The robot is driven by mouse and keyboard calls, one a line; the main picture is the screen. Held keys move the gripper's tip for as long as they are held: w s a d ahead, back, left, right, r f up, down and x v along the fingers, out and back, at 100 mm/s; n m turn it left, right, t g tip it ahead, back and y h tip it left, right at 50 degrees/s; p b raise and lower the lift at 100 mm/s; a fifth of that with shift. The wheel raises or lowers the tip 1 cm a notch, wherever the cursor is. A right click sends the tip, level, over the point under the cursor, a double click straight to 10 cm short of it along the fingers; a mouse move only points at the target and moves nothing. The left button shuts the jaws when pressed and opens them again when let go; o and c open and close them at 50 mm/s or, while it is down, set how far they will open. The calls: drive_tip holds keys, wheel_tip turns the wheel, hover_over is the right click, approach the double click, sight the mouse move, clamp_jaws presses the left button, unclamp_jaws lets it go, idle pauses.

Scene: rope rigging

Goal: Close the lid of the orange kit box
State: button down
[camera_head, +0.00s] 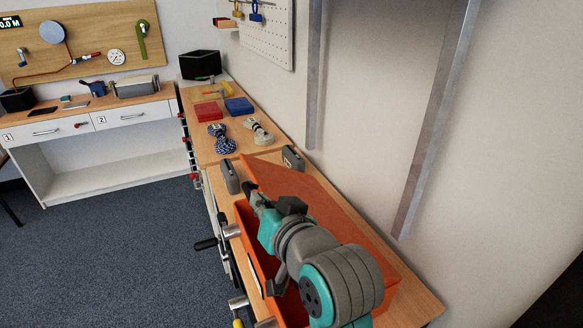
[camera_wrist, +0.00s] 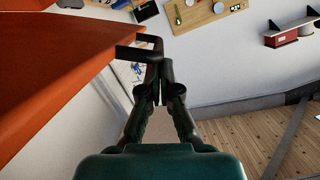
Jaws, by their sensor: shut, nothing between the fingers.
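The orange kit box (camera_head: 245,222) stands on the bench, partly hidden behind my arm. Its lid (camera_head: 325,207) is raised and tilted on the wall side. My gripper (camera_head: 250,187) is shut and empty, over the open box near its far end. In the wrist view, the orange underside or face of the lid (camera_wrist: 45,70) fills the left. A dark U-shaped handle (camera_wrist: 138,42) sticks out from its edge. The shut fingers (camera_wrist: 157,85) overlap the lower end of this handle in the picture; I cannot tell whether they touch it.
Two rope coils, blue (camera_head: 222,137) and pale (camera_head: 258,131), lie farther along the bench, with red (camera_head: 207,112) and blue (camera_head: 239,106) boxes behind them. Grey metal uprights (camera_head: 435,125) run along the wall at right. The carpet (camera_head: 120,250) at left is clear.

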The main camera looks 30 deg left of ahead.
drive_tip(key=s+a+f+n, duration=0.1)
drive_tip(key=s+f+n, duration=0.1)
drive_tip(key=f, duration=0.4)
drive_tip(key=s+a+f+n+t+h, duration=0.1)
drive_tip(key=s+a+f+n, duration=0.1)
drive_tip(key=f, duration=0.4)
drive_tip(key=shift+a+f, duration=0.15)
drive_tip(key=shift+f, duration=0.15)
